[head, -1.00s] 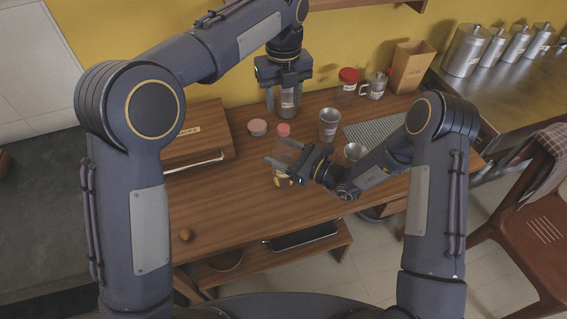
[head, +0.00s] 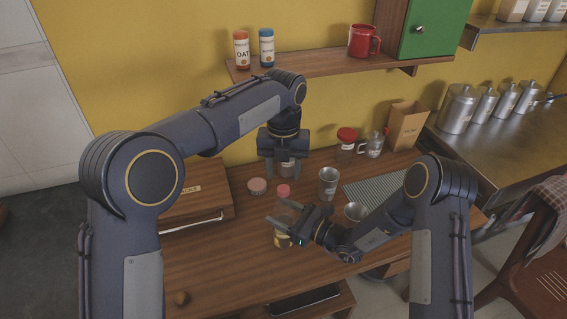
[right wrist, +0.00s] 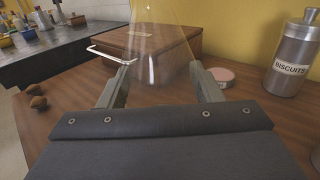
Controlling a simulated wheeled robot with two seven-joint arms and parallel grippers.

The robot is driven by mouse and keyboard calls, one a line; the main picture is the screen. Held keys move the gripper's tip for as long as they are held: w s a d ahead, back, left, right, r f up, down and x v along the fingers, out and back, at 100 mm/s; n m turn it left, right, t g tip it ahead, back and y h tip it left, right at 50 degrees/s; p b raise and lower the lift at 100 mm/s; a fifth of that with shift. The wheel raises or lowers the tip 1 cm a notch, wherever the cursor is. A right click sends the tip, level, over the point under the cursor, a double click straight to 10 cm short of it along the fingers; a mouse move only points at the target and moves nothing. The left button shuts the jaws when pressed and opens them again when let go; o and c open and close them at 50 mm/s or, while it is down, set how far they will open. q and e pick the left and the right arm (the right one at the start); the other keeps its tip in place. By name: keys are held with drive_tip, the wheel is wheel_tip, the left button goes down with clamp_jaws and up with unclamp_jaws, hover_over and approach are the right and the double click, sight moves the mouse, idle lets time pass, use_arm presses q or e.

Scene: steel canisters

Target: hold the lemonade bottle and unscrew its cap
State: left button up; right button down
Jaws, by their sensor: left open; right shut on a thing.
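The lemonade bottle is clear, with a red cap (head: 283,190) on top and a yellowish lower part (head: 282,241). It stands upright over the table. My right gripper (head: 277,212) is shut on the bottle's body, below the cap. In the right wrist view the clear bottle (right wrist: 163,45) sits between both fingers; its cap is out of that picture. My left gripper (head: 283,170) is open, points down, and is above and behind the cap, apart from it. It partly covers a steel canister behind it.
The steel biscuits canister (right wrist: 294,55) and a pink-lidded tin (head: 257,186) stand behind the bottle. A wooden box (head: 195,192) is at left. A steel cup (head: 328,183), bowl (head: 355,212) and ribbed mat (head: 375,192) are at right. The table front is mostly clear.

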sight(283, 188)
use_arm(q)
drive_tip(key=shift+f, duration=2.65)
